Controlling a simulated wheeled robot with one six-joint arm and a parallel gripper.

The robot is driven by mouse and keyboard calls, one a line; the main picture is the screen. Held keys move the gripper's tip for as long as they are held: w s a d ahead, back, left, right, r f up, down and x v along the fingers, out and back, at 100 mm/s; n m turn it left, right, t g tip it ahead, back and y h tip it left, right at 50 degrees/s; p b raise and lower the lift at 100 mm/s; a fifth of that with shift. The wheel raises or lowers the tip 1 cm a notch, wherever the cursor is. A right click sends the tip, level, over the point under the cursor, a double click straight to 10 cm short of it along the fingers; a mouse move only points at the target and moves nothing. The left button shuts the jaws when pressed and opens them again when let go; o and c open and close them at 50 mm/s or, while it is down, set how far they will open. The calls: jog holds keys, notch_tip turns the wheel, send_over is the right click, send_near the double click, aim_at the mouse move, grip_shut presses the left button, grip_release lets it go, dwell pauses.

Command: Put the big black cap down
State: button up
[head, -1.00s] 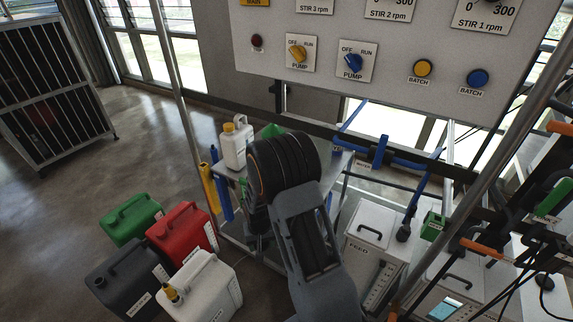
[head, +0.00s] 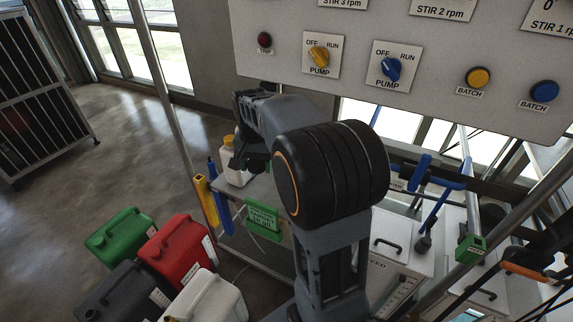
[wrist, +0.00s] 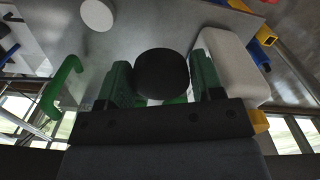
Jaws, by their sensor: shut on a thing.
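The big black cap (wrist: 162,74) is a dark round disc in the wrist view. It sits between the two green-sided fingers of my gripper (wrist: 162,84), which is shut on it. Behind it is a grey bench top (wrist: 140,38). I cannot tell whether the cap touches the bench. In the head view my gripper (head: 245,158) is a dark shape beside the white jug, low over the bench (head: 233,190). The cap cannot be made out there.
A white jug (head: 230,165) with a yellow cap stands on the bench, close beside my gripper; it also shows in the wrist view (wrist: 232,65). A white round piece (wrist: 97,15) lies on the bench. Green (head: 122,235) and red (head: 178,250) canisters stand on the floor. The control panel (head: 440,60) hangs above.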

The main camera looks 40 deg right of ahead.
jog(key=d+f, duration=0.2)
jog(key=d, duration=0.2)
jog(key=d+f, duration=0.3)
jog(key=d, duration=0.1)
jog(key=d+f, duration=0.3)
jog(key=d, duration=0.1)
jog(key=shift+w, duration=0.3)
jog(key=shift+d+f, duration=0.6)
jog(key=shift+f, duration=0.1)
jog(key=shift+d+f, duration=0.2)
jog(key=shift+f, duration=1.55)
jog(key=shift+f, duration=0.1)
